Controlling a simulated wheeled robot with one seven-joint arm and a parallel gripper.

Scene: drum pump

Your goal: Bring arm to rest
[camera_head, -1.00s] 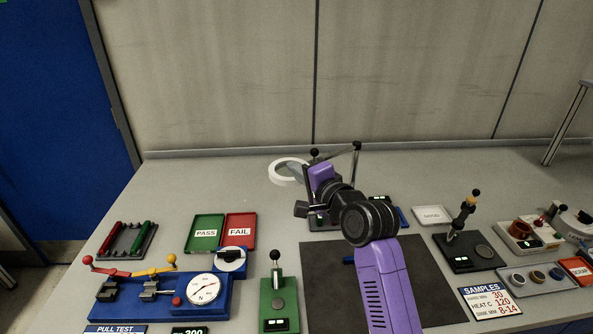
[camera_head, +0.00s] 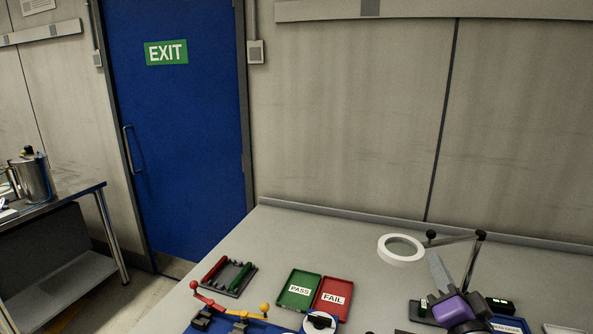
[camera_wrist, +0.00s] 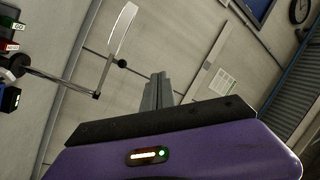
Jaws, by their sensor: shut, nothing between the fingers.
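My arm shows in the head view as a purple and black link at the lower right, over the bench (camera_head: 290,235). My gripper (camera_wrist: 158,90) shows in the wrist view as grey fingers close together beyond the purple housing, shut and empty. In the head view, a grey finger-like part (camera_head: 438,270) points up and left beside the ring magnifier (camera_head: 401,249). The magnifier's ring also shows edge-on in the wrist view (camera_wrist: 122,30), apart from the fingers. Most of the arm is below the head view's edge.
A green PASS tray (camera_head: 298,289) and a red FAIL tray (camera_head: 333,297) lie on the bench, with a red-and-green rack (camera_head: 229,275) to their left. A blue lever fixture stands at the front. A blue exit door (camera_head: 175,130) and a side table (camera_head: 60,190) are at left.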

